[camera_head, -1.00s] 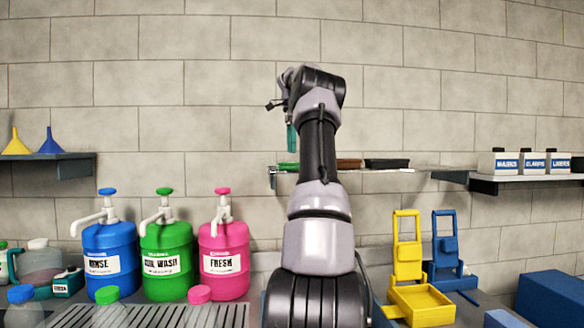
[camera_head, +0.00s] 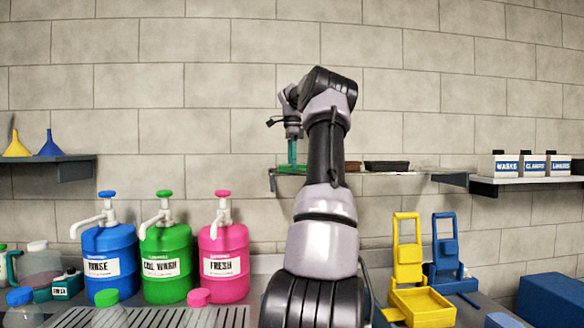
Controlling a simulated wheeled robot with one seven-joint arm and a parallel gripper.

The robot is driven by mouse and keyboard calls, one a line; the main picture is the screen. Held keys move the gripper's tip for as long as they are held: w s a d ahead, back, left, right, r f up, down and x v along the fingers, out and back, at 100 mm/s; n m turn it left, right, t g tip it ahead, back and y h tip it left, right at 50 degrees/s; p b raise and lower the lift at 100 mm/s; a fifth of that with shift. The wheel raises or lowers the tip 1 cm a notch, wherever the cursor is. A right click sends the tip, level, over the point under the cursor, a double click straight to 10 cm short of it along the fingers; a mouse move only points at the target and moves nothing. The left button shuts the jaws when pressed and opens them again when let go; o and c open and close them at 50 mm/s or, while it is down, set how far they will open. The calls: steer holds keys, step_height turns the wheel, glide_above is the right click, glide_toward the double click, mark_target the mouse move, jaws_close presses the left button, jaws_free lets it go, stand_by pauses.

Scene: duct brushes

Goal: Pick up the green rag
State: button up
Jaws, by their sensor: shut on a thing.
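The green rag (camera_head: 286,169) lies on the middle wall shelf at its left end, seen as a thin green strip. My gripper (camera_head: 292,160) points straight down at it. Its teal fingers are shut on the rag, with the tips at shelf height. The rag is small in the view, and my arm hides the area just to its right.
A brown item (camera_head: 353,166) and a dark tray (camera_head: 387,166) sit farther right on the same shelf (camera_head: 430,172). Blue, green and pink pump jugs (camera_head: 166,262) stand below left. Yellow (camera_head: 420,302) and blue wringer-like stands are below right. The wall above is clear.

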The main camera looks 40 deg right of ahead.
steer(key=shift+r, duration=0.1)
step_height(320, 180, up, 8)
steer(key=shift+w+f, duration=0.1)
steer(key=shift+f, duration=0.1)
steer(key=shift+r, duration=1.1)
